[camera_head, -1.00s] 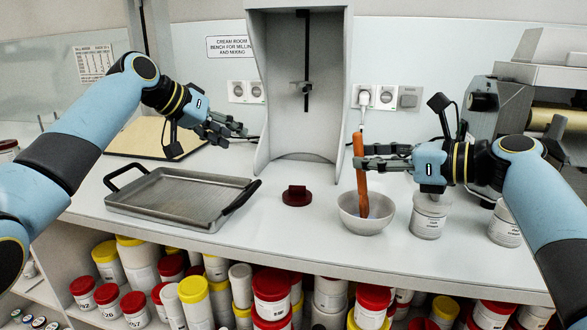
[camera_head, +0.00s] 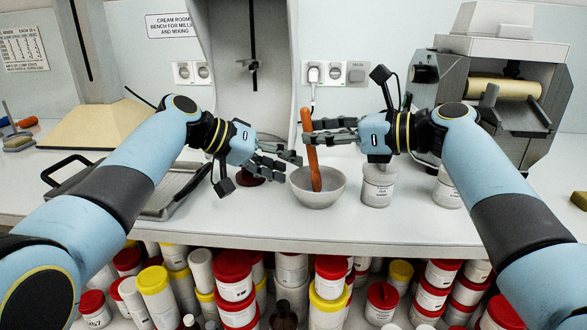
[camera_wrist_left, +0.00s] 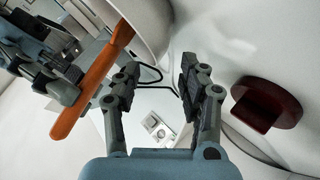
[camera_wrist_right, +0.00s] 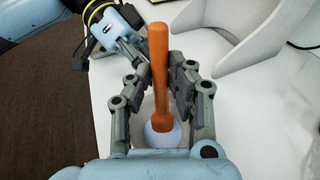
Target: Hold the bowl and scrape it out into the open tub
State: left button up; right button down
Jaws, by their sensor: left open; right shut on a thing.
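The pale grey bowl (camera_head: 320,190) stands on the bench. My right gripper (camera_head: 318,132) is shut on an orange-brown pestle-like tool (camera_head: 311,160), which stands nearly upright with its lower end inside the bowl. My left gripper (camera_head: 288,165) is open and empty, just left of the bowl's rim. In the left wrist view the bowl's wall (camera_wrist_left: 150,22) is beyond the fingers. A white labelled tub (camera_head: 378,188) stands right of the bowl; I cannot tell its contents.
A second white tub (camera_head: 447,192) stands further right, before a roller mill (camera_head: 505,88). A dark red block on a round base (camera_wrist_left: 268,105) is close to my left gripper. A metal tray (camera_head: 160,212) lies left, partly behind my left arm. Several jars fill the shelf below.

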pick_arm(q)
jog(key=shift+x, duration=1.6)
grip_shut()
jog(key=shift+r, duration=0.1)
pick_arm(e)
jog(key=shift+d, duration=0.15)
pick_arm(q)
jog(key=shift+w, duration=0.1)
pick_arm(e)
jog(key=shift+w+d+r, duration=0.15)
jog(key=shift+w+d, duration=0.1)
jog(key=shift+d, duration=0.3)
jog(key=shift+w+d+r, duration=0.1)
jog(key=shift+w+r, duration=0.05)
jog(key=shift+r, duration=0.2)
